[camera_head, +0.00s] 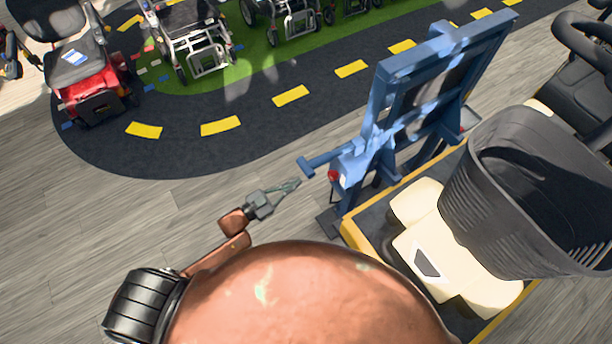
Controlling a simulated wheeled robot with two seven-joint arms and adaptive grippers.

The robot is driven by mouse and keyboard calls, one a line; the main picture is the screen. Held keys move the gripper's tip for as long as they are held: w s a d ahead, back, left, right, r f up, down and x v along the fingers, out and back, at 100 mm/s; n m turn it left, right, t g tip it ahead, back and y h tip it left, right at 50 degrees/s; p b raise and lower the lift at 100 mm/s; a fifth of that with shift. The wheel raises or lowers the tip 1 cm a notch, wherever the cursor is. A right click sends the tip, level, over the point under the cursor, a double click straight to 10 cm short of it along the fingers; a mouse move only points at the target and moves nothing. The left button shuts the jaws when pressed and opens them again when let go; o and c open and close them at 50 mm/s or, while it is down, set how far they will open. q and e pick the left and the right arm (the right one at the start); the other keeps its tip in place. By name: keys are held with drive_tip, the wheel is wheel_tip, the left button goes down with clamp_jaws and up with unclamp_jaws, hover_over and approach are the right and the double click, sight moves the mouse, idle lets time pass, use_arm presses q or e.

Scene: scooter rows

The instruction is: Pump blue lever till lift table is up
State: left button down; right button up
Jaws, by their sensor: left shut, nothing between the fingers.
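The blue lift frame (388,125) stands tilted at the right of centre, beside a yellow-edged platform. A short blue lever (326,160) with a crossbar end sticks out from its lower left side. A red knob (333,176) sits just below the lever. My left gripper (297,184) is shut and empty, with its fingertips pointing right, close to the lever's free end and a little below it. I cannot tell whether the fingertips touch the lever. My right gripper is not in view.
A yellow-edged platform (350,238) carries a cream scooter with a dark basket (530,190) at the right. A red scooter (88,80) and several wheelchairs stand at the back, along a dark track with yellow dashes (220,126). The wooden floor (60,230) at left is clear.

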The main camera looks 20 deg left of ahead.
use_arm(q)
drive_tip(key=v, duration=0.3)
drive_tip(key=shift+s+a, duration=0.25)
drive_tip(key=shift+s, duration=0.05)
idle(0.6)
drive_tip(key=s+a+f+n+g+y, duration=0.1)
drive_tip(key=a+f+n+y, duration=0.2)
drive_tip(key=f, duration=0.5)
drive_tip(key=a+f+y, duration=0.3)
drive_tip(key=a+f, duration=0.3)
drive_tip(key=f, duration=0.3)
drive_tip(key=s+a+f+n+g+y, duration=0.1)
drive_tip(key=s+a+f+g+y, duration=0.2)
drive_tip(key=f, duration=0.4)
drive_tip(key=s+a+f+n, duration=0.2)
drive_tip(key=s+a+f, duration=0.1)
drive_tip(key=s+f, duration=0.4)
drive_tip(key=s+a+f+n+g+y, duration=0.15)
drive_tip(key=s+f+g, duration=0.25)
drive_tip(key=s+f, duration=0.85)
drive_tip(key=s+d+f+g, duration=0.1)
drive_tip(key=s+f+g, duration=0.1)
drive_tip(key=s, duration=0.8)
drive_tip(key=s+d+f+n+g+y, duration=0.1)
drive_tip(key=s+f+g, duration=0.2)
drive_tip(key=s, duration=0.8)
drive_tip(key=shift+s+d+f, duration=0.2)
drive_tip(key=shift+d+f, duration=0.2)
drive_tip(key=shift+f, duration=0.3)
